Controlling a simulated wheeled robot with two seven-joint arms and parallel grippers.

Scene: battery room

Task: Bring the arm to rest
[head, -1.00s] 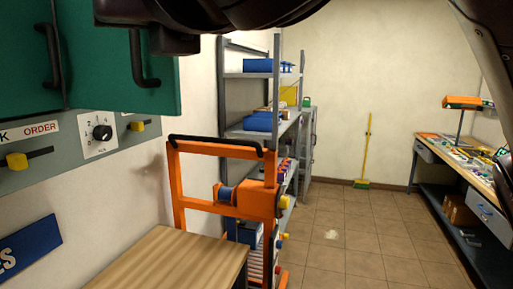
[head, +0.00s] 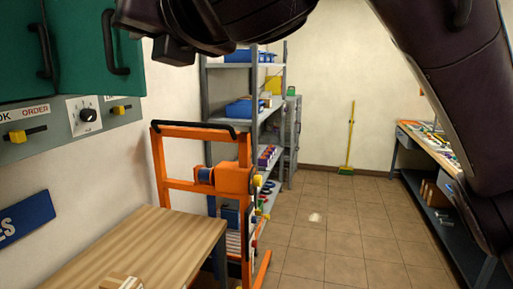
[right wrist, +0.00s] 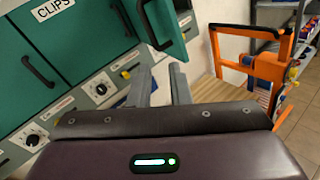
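My right arm (head: 445,85) comes in from the right of the head view and bends across the top. Its dark wrist end is at upper left, in front of the green cabinet; the fingers are not clear there. In the right wrist view my right gripper (right wrist: 160,82) shows two grey fingers standing apart with nothing seen between them. They point toward the green cabinet (right wrist: 75,50) and the wall beside the wooden bench top. My left gripper is not in view.
A green door (head: 97,45) with a black handle hangs above a grey panel of knobs and sliders. Below are a wooden bench (head: 150,245) and an orange lift frame (head: 175,131). Shelves (head: 245,67) stand behind. A workbench (head: 425,140) is at right; the middle floor is clear.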

